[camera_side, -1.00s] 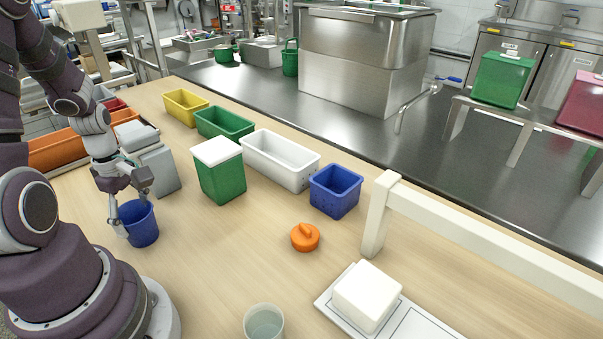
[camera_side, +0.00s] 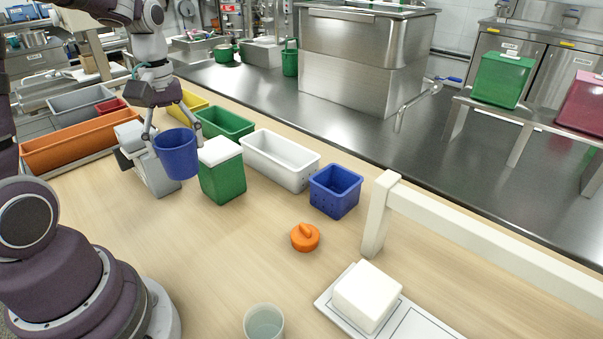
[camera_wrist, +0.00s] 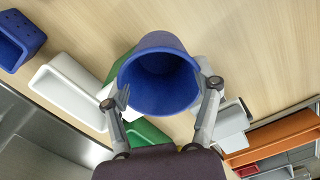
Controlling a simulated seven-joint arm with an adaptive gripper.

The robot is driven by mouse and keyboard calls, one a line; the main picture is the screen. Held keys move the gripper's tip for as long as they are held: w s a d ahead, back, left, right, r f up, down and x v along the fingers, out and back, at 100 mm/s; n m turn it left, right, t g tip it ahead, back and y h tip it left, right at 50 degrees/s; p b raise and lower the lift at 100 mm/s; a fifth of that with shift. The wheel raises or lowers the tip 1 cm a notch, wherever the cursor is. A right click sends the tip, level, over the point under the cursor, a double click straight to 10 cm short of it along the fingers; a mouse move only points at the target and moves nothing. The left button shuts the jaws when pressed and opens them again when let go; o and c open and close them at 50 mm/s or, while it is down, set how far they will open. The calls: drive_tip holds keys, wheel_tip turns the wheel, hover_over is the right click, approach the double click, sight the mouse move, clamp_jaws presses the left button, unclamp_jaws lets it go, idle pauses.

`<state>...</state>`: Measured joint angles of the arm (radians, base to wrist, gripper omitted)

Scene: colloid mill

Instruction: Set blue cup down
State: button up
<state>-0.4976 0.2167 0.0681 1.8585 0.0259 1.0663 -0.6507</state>
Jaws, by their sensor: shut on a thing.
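The blue cup (camera_side: 176,155) is held in the air, upright, above the wooden table in the side view.
A white-lidded green container (camera_side: 222,172) stands right of the cup, a grey box (camera_side: 155,172) below left. Yellow (camera_side: 190,106), green (camera_side: 225,123), white (camera_side: 280,160) and blue (camera_side: 336,190) bins line the back. Free table lies in front, around an orange lid (camera_side: 305,237).

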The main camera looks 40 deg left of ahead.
drive_tip(key=w+d+r+m, duration=0.2)
drive_tip(key=w+d+m, duration=0.6)
drive_tip(key=d+m, duration=0.55)
drive_tip(key=n, duration=0.5)
hover_over(246, 215)
drive_tip(key=shift+m, duration=0.25)
wheel_tip(246, 215, down, 14)
drive_tip(key=shift+r, duration=0.1)
drive_tip(key=o, duration=0.7)
drive_tip(key=shift+c, duration=0.2)
